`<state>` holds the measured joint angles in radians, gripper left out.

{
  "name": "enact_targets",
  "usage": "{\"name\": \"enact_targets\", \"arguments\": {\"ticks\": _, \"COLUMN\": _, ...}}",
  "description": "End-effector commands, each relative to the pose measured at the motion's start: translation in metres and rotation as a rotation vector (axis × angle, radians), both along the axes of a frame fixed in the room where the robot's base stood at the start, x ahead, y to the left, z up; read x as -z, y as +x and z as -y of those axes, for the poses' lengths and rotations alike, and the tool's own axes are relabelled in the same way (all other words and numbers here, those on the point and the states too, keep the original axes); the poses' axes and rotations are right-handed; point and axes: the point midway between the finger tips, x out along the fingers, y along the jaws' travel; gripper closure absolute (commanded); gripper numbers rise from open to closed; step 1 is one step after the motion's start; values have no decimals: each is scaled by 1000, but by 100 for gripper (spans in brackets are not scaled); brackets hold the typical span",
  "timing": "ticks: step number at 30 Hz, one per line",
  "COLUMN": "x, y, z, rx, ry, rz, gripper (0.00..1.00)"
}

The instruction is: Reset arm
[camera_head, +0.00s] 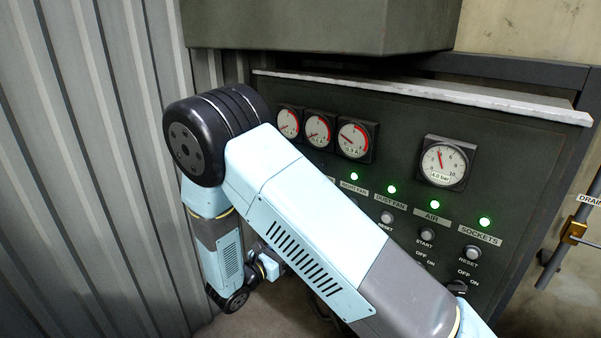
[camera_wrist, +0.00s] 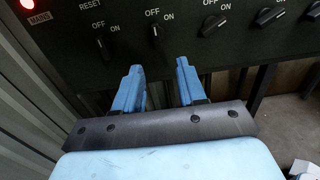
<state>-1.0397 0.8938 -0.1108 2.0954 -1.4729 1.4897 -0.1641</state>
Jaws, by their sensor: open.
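My gripper (camera_wrist: 160,88) shows in the wrist view with its two blue fingers apart and nothing between them. It points at the lower part of the dark control panel (camera_wrist: 225,65), just below a row of rotary switches. One switch (camera_wrist: 155,36) lies straight ahead of the gap between the fingers. Whether the fingers touch the panel cannot be told. In the head view my arm crosses in front of the panel (camera_head: 400,150) and hides part of its lower left. The gripper's fingers cannot be made out there.
The panel carries several gauges, including a larger one (camera_head: 446,163), and lit green lamps (camera_head: 485,222). A red lamp (camera_wrist: 28,4) glows in the wrist view. A corrugated wall (camera_head: 90,150) stands close on the left. A brass-coloured valve (camera_head: 574,232) is at the right.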

Motion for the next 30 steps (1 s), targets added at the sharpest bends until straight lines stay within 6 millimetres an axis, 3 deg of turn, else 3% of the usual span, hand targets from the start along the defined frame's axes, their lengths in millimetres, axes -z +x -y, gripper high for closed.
{"name": "enact_targets", "arguments": {"ticks": 6, "x": -42, "y": 7, "z": 44, "rx": 166, "ry": 138, "rz": 12, "gripper": 60}}
{"name": "enact_targets", "arguments": {"ticks": 14, "x": -96, "y": 1, "z": 109, "rx": 410, "ry": 357, "rz": 37, "gripper": 60}}
{"name": "enact_targets", "arguments": {"ticks": 21, "x": -138, "y": -17, "z": 162, "rx": 620, "ry": 570, "rz": 77, "gripper": 60}}
{"name": "enact_targets", "arguments": {"ticks": 30, "x": -182, "y": -51, "z": 217, "rx": 856, "ry": 849, "rz": 148, "gripper": 60}}
